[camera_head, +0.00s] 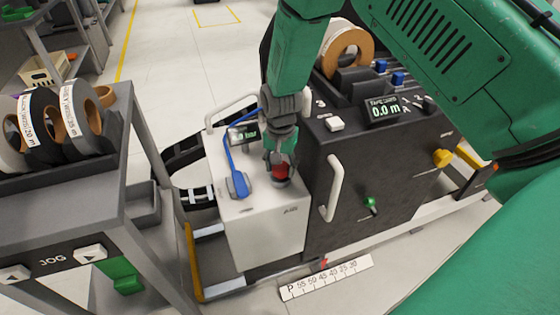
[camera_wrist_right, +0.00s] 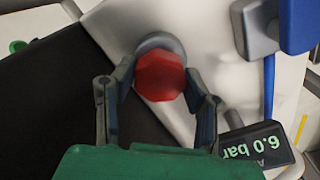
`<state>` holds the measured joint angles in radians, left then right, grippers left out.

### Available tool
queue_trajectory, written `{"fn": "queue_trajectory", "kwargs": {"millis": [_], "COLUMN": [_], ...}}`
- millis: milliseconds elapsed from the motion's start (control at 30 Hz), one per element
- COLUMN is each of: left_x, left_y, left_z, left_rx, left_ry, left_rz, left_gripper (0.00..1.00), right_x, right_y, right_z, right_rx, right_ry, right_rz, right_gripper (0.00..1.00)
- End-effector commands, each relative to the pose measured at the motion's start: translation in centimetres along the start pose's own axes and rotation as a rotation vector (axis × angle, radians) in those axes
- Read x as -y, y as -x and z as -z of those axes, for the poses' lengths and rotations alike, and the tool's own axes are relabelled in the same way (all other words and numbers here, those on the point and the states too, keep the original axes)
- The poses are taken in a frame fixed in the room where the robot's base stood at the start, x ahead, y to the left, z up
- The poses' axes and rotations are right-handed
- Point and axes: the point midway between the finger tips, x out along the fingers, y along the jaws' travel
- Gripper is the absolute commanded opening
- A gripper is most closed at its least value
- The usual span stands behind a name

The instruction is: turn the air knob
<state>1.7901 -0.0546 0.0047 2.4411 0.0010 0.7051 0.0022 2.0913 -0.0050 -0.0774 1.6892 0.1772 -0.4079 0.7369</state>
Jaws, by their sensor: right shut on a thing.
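The air knob is a red, faceted knob (camera_head: 282,171) on top of the white cabinet (camera_head: 262,235). In the right wrist view the red knob (camera_wrist_right: 160,76) sits on a round grey base. My right gripper (camera_head: 281,158) reaches down onto it from above. Its two fingers (camera_wrist_right: 160,85) stand on either side of the knob, shut on it. A small pressure display (camera_wrist_right: 258,148) beside it reads 6.0 bar. The knob's far side is partly hidden by the fingers in the head view. My left gripper is not in view.
A blue lever (camera_head: 238,183) with a blue hose stands left of the knob. A dark machine (camera_head: 325,235) with a white handle (camera_head: 334,188) and a 0.0 m display (camera_head: 382,110) adjoins on the right. A grey rack (camera_head: 95,200) with tape rolls is at left.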

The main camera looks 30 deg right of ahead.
Motion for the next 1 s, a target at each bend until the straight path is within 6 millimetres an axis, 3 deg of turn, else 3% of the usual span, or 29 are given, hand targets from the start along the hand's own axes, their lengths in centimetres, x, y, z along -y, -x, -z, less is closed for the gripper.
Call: {"fn": "queue_trajectory", "kwargs": {"millis": [233, 267, 300, 667, 767, 1000], "left_x": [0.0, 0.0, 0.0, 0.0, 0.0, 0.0], "left_y": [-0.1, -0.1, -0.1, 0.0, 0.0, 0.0], "left_z": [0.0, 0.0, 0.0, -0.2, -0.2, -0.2], "left_rx": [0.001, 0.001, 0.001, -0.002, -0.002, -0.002], "left_ry": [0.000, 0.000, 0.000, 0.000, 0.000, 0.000], "left_rz": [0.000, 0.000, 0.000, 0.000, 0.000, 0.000], "left_gripper": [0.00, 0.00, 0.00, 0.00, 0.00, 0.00], "right_x": [0.1, 0.1, 0.1, 0.1, 0.2, 0.2], "right_y": [0.0, 0.0, 0.0, 0.2, 1.3, 6.1], "right_z": [0.1, 0.1, 0.1, 0.1, 0.1, 0.1], "right_rx": [-0.003, -0.003, -0.003, -0.002, -0.004, -0.005], "right_ry": [0.000, 0.000, 0.000, 0.000, 0.000, 0.001], "right_rz": [0.003, 0.003, 0.003, 0.002, 0.004, 0.005], "right_gripper": [0.12, 0.48, 0.61, 0.61, 0.61, 0.61]}}
